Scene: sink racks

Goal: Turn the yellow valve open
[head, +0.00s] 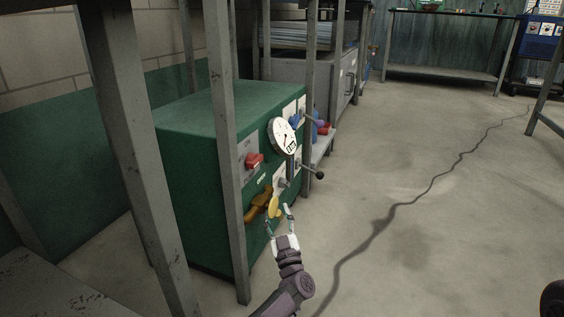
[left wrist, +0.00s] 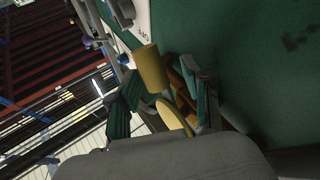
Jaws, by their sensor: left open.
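The yellow valve (head: 274,206) is on the front of a green cabinet (head: 180,140), low down, beside an orange-brown fitting (head: 257,205). My left gripper (head: 279,222) is open just below and in front of the valve. In the left wrist view, the yellow valve (left wrist: 150,68) shows between the teal finger pads of my left gripper (left wrist: 163,102), with the orange-brown fitting (left wrist: 185,77) behind it. I cannot tell whether the fingers touch it. The palm hides part of the valve. My right gripper is not in view.
The cabinet front also carries a red switch (head: 254,161), a white round gauge (head: 284,136) and a lever with a dark knob (head: 320,174) above the gripper. A grey rack post (head: 225,150) stands close left of the valve.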

